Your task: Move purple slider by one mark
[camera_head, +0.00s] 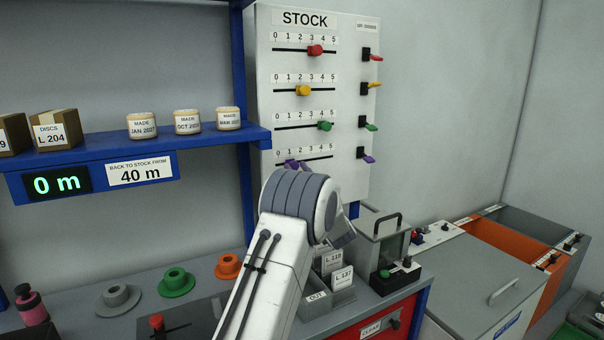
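The purple slider (292,164) sits on the lowest track of the white STOCK board (352,185), near the low end, around marks 1 to 2. Its exact mark cannot be read, and my arm's top is just below it. My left arm rises from the bottom centre in front of the board. A grey part of my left gripper (343,234) shows at the right of the wrist. Its fingertips are hidden, so I cannot tell whether it is open or touches anything. My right gripper is not in view.
Red (315,50), yellow (303,90) and green (325,126) sliders sit on the tracks above. Coloured levers, including a purple one (366,156), line the board's right side. A blue shelf (100,150) with jars stands left.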

